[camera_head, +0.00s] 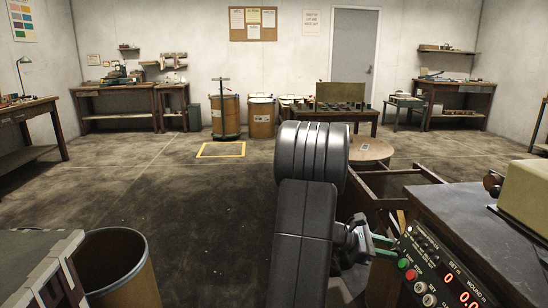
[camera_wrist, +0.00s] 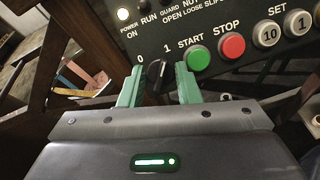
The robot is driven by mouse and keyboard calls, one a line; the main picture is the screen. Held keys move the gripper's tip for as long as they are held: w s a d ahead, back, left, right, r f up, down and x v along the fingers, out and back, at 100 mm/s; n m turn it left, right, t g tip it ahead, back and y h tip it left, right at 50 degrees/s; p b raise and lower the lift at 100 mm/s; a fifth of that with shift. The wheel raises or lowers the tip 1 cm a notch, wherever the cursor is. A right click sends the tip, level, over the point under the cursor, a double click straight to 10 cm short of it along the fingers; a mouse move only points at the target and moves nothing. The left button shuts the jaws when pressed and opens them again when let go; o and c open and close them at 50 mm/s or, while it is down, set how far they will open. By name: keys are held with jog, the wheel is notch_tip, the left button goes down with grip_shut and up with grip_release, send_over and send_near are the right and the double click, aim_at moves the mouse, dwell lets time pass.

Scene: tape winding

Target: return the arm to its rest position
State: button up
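My gripper (camera_head: 382,246) is at the front of the black control panel (camera_head: 432,268), low right in the head view. In the wrist view its two green fingers (camera_wrist: 158,88) stand apart, one on each side of a black rotary knob (camera_wrist: 157,75). The knob sits between the marks 0 and 1. I see no clear contact between fingers and knob. My dark arm reaches forward, then bends right and down to the panel.
Beside the knob are a green START button (camera_wrist: 200,60) and a red STOP button (camera_wrist: 232,46). A bench (camera_head: 462,217) bears a cream machine cover (camera_head: 525,190). A round fibre bin (camera_head: 120,270) stands at front left. The middle floor is clear.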

jog(key=n+p, duration=0.2)
jog(key=n, duration=0.1)
jog(key=n+t+p, duration=0.1)
jog(key=n+p, duration=0.2)
jog(key=shift+r+t, duration=0.2)
jog(key=shift+t, duration=0.1)
jog(key=a+n+p, duration=0.1)
jog(key=n, duration=0.1)
jog(key=n+p, duration=0.1)
jog(key=p, duration=0.1)
jog(key=a+n+t+p, duration=0.1)
jog(key=n+p, duration=0.1)
jog(key=shift+s+a+r+n+y, duration=0.2)
jog(key=shift+s+a+n+y, duration=0.05)
jog(key=shift+a+n+y, duration=0.05)
jog(key=shift+r, duration=0.1)
